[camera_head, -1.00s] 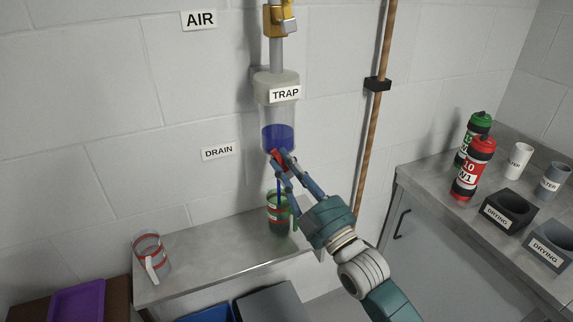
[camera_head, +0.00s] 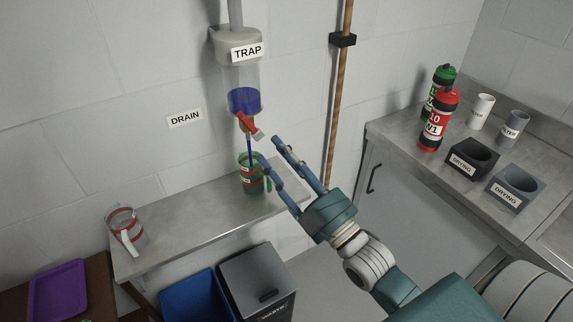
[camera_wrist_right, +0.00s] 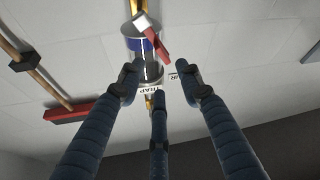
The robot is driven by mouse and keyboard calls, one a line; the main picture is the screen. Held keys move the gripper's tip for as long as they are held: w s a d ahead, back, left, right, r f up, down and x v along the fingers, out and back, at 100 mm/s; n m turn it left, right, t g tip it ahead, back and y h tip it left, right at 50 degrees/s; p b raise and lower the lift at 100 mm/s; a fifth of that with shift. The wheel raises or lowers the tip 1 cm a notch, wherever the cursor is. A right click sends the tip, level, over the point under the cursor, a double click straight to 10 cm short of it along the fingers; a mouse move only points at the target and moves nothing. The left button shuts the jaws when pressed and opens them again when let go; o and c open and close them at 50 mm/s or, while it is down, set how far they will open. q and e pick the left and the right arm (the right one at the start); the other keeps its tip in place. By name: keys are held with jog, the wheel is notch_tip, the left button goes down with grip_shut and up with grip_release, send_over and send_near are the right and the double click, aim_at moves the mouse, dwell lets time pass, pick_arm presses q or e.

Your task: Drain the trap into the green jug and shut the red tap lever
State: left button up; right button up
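The trap (camera_head: 241,78) is a clear cylinder on the wall with blue liquid in its lower part. Below it is a tap with a red lever (camera_head: 247,123), slanting down to the right; the lever also shows in the right wrist view (camera_wrist_right: 152,42). A thin blue stream runs from the tap down into the green jug (camera_head: 251,178) on the metal shelf. My right gripper (camera_head: 270,149) is open and empty, just right of and below the lever, apart from it. Its spread fingers show in the wrist view (camera_wrist_right: 160,88). My left gripper is not in view.
A clear red-banded jug (camera_head: 124,232) stands on the shelf (camera_head: 190,213) at left. Blue and grey bins (camera_head: 258,283) are below. The right counter holds red and green bottles (camera_head: 437,120), cups and drying holders.

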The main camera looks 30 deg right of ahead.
jog(key=shift+v, duration=1.45)
jog(key=d+f+m+g+h, duration=0.2)
jog(key=f+g, duration=0.2)
jog(key=f, duration=1.4)
jog(key=d+f+m+g+h, duration=0.2)
jog(key=f+g, duration=0.2)
jog(key=f, duration=1.5)
jog(key=s+f+g, duration=0.3)
jog(key=s+f, duration=0.3)
jog(key=f, duration=0.5)
jog(key=s+a+f+m+g, duration=0.15)
jog(key=s+f+g, duration=0.25)
jog(key=s+f, duration=1)
jog(key=s+a+f+g, duration=0.1)
jog(key=s+f+g, duration=0.1)
jog(key=s+f, duration=0.3)
jog(key=s+a+f+g, duration=0.1)
jog(key=s+f+g, duration=0.2)
jog(key=s, duration=1.1)
notch_tip(320, 180, down, 2)
jog(key=shift+s+a+f+g+h+b, duration=0.15)
jog(key=shift+a+f+g+h+b, duration=0.05)
jog(key=shift+a+g+h+b, duration=0.15)
